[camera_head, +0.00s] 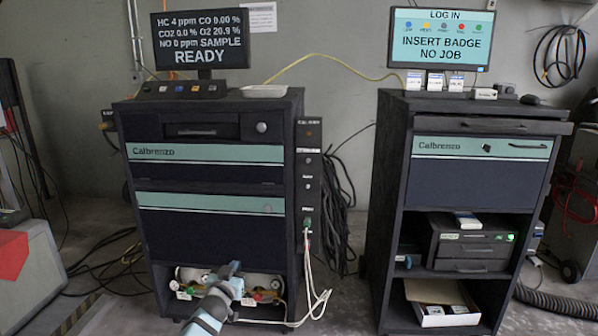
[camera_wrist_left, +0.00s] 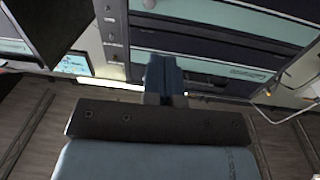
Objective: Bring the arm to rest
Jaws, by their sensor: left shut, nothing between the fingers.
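My left gripper (camera_head: 231,269) is in front of the open lower bay of the left cabinet (camera_head: 208,160), with my blue-grey forearm coming up from the bottom edge. In the left wrist view the two fingers (camera_wrist_left: 164,72) are together, with nothing held between them. They point toward the cabinet's dark and teal drawer fronts. I cannot tell the exact gap between fingertips and cabinet. My right gripper is in neither view.
A white cable (camera_head: 308,270) hangs from a green plug and loops near the floor. The right cabinet (camera_head: 470,175) stands across a gap. A red-and-grey box (camera_head: 30,262) is at far left.

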